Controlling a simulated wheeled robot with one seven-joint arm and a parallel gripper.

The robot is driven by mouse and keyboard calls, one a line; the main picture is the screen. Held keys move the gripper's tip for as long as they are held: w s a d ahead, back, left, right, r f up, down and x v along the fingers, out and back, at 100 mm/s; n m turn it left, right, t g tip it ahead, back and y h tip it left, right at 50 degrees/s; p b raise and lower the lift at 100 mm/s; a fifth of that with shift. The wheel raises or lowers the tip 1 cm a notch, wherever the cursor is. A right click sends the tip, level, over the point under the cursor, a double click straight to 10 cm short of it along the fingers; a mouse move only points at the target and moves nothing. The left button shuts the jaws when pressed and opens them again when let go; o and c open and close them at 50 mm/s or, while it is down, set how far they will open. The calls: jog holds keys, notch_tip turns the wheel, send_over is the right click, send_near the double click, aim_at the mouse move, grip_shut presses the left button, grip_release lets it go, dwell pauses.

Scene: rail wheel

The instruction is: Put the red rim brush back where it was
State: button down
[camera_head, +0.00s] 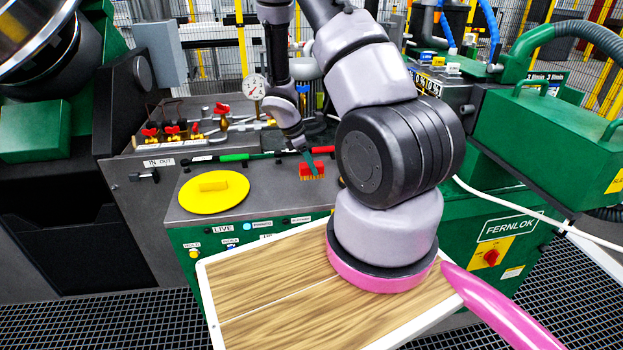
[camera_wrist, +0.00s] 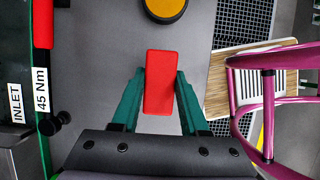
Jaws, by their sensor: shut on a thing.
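The red rim brush (camera_head: 312,169) has a red block and tan bristles that point down. It is over the grey bench top (camera_head: 270,187), in front of the red-handled tool; I cannot tell if the bristles touch the bench. My gripper (camera_head: 310,163) reaches down from above with its teal fingers shut on the brush. In the wrist view the red block (camera_wrist: 160,88) sits between the two teal fingers (camera_wrist: 160,76), its long side running along them. The bristles are hidden there.
A yellow disc (camera_head: 213,191) with a raised grip lies at the bench's left. Tools with green (camera_head: 234,157) and red (camera_head: 284,153) handles lie along the bench's back. Behind are red-handled valves (camera_head: 172,130) and a gauge (camera_head: 254,87). A wooden-topped board (camera_head: 270,285) stands in front.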

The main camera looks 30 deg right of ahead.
aim_at(311, 175)
jog(key=shift+f, duration=2.2)
jog(key=shift+c, duration=2.1)
grip_release()
jog(key=shift+f, duration=0.15)
